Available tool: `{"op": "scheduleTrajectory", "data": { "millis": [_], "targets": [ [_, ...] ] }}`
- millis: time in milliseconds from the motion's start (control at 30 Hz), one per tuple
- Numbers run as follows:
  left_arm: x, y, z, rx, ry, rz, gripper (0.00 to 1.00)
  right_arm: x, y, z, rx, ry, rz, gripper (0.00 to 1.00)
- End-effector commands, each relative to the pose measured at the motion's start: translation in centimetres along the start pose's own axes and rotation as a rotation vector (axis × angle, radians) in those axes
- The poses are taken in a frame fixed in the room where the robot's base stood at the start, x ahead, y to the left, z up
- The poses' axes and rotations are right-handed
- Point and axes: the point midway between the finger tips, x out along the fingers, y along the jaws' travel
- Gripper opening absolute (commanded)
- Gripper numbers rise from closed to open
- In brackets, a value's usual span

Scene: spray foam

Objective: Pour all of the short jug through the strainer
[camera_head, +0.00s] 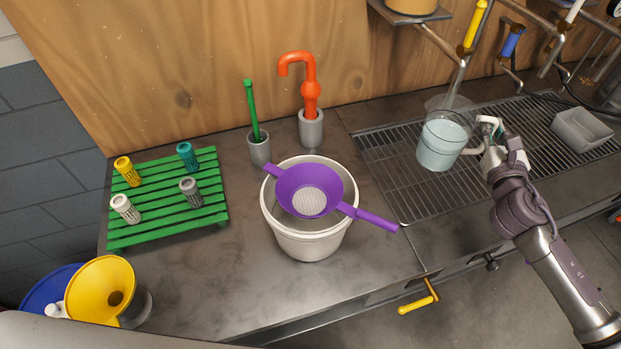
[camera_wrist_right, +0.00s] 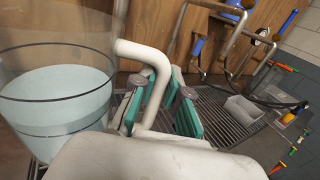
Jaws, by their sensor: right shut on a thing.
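The short jug (camera_head: 441,141) is clear, with pale blue liquid in it. It is over the drain grate, close to upright, and it also shows large in the right wrist view (camera_wrist_right: 55,95). My right gripper (camera_head: 490,135) is shut on the jug's white handle, and its green finger pads show on either side of the handle in the right wrist view (camera_wrist_right: 160,105). The purple strainer (camera_head: 312,191) rests across the rim of a white bucket (camera_head: 310,243), left of the jug and apart from it. My left gripper is not in view.
A green rack (camera_head: 165,205) with several small shakers stands at the left. Two holders with a green stick (camera_head: 254,115) and an orange hooked tool (camera_head: 308,85) stand behind the bucket. A yellow funnel (camera_head: 100,290) is front left. A grey tray (camera_head: 583,132) lies on the grate (camera_head: 395,190).

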Motion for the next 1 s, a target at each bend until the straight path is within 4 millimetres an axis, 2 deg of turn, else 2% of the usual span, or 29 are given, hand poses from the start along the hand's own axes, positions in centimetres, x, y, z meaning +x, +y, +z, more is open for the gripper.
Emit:
{"op": "scheduleTrajectory", "data": {
  "millis": [33,100,400,600,800,1000],
  "targets": [
    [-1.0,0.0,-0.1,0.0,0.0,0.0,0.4,0.8,1.8,1.7,-0.004,-0.01,0.062,0.0],
    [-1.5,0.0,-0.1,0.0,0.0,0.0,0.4,1.3,4.1,2.2,-0.004,-0.01,0.14,0.0],
    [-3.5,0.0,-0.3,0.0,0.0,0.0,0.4,2.4,12.0,3.8,0.001,-0.005,0.416,0.0],
    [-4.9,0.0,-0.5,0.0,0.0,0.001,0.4,2.1,17.1,4.3,0.007,0.002,0.609,0.0],
    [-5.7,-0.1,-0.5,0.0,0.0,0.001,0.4,1.6,20.1,4.3,0.012,0.003,0.728,0.0],
    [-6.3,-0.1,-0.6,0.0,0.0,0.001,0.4,1.1,22.0,4.3,0.011,0.004,0.819,0.0]
  ]
}}
